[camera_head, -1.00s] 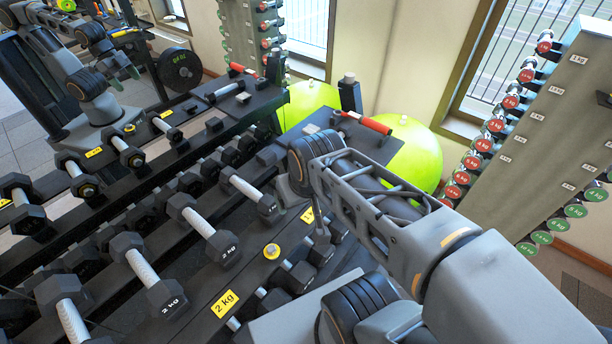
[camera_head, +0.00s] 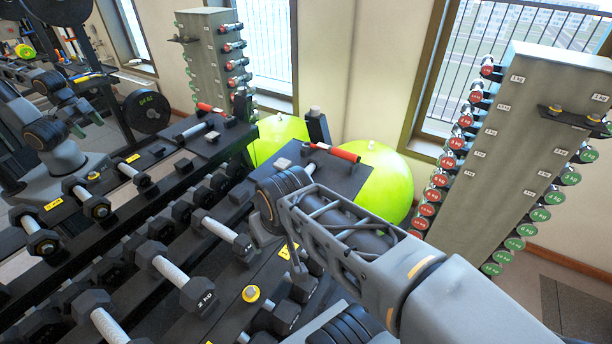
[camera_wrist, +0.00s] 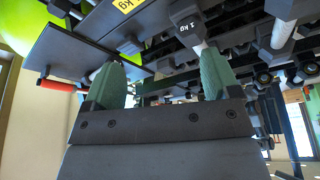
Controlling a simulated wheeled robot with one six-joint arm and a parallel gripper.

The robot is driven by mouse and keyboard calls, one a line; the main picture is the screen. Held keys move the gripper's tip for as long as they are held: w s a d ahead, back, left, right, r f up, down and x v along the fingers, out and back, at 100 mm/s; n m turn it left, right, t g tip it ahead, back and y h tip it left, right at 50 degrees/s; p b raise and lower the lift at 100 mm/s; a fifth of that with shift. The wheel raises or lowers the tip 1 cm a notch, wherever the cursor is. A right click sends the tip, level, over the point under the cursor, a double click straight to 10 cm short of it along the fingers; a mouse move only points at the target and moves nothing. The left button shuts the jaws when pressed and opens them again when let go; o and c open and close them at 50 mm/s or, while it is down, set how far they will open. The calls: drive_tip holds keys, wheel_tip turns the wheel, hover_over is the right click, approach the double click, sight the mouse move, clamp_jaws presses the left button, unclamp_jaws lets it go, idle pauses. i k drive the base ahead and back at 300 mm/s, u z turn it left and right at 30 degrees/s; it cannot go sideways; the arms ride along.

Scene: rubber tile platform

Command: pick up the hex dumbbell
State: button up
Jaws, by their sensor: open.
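Several dark hex dumbbells with pale grips lie on the black rack. In the head view one marked 2 kg (camera_head: 174,279) is at the lower left, and another (camera_head: 222,231) lies nearer my arm. I cannot tell which one the task means. In the wrist view a hex dumbbell marked 1 kg (camera_wrist: 188,28) is beyond the fingers, near the right one. My gripper (camera_wrist: 160,62) shows two green fingers wide apart, with nothing held between them. In the head view my own arm hides the gripper.
A red-handled bar (camera_head: 333,152) lies on the platform's far end, before green exercise balls (camera_head: 386,185). A grey stand of small dumbbells (camera_head: 520,150) is at right.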

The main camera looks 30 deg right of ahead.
sight(315, 163)
drive_tip(key=k, duration=1.2)
drive_tip(key=z, duration=0.65)
drive_tip(key=i, duration=1.65)
drive_tip(key=u, duration=0.7)
